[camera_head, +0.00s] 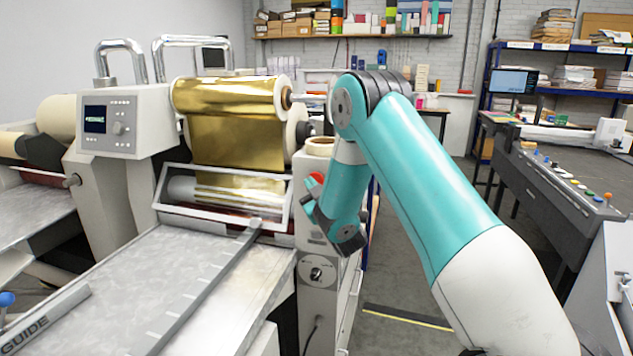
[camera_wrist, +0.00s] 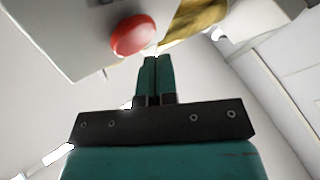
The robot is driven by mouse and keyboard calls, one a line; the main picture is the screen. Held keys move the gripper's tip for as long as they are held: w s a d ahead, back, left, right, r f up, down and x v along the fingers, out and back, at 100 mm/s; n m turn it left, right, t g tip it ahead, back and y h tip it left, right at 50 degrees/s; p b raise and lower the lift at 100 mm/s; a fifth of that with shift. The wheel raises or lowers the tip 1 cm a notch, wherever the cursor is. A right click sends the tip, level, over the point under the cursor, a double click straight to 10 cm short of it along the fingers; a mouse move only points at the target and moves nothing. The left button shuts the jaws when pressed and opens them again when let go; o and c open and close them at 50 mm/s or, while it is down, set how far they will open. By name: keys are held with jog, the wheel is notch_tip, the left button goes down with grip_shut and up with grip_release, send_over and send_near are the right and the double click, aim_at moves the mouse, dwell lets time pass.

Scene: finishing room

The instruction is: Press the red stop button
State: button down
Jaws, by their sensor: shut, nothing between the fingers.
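The red stop button (camera_head: 317,177) sits on the front of the pale machine column, just left of my arm in the head view. In the wrist view the red button (camera_wrist: 133,35) is a round, domed cap on a light panel. My gripper (camera_wrist: 155,60) is shut and empty, its two teal fingers together. Its tips appear just below and right of the button in the wrist view; I see no contact. In the head view my gripper (camera_head: 309,190) is close below the button and partly hidden by the wrist.
The machine carries a gold foil roll (camera_head: 230,120), a control box with a screen (camera_head: 123,124) and a metal feed table (camera_head: 160,285). A dark knob (camera_head: 316,273) is lower on the column. Open floor (camera_head: 400,335) lies right of it. A long bench (camera_head: 550,190) stands at right.

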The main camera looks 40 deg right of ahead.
jog(key=shift+w+d+r+p, duration=0.1)
jog(key=shift+d+p, duration=0.05)
jog(key=shift+p, duration=0.25)
jog(key=shift+w+d+p, duration=0.35)
jog(key=shift+d+p, duration=0.15)
jog(key=shift+p, duration=0.5)
dwell(0.6)
jog(key=shift+s+a+f+b, duration=0.1)
jog(key=shift+a+f+b, duration=0.1)
jog(key=shift+b, duration=0.35)
jog(key=shift+s+a+r+b, duration=0.1)
jog(key=shift+s+a+b, duration=0.35)
jog(key=shift+b, duration=0.5)
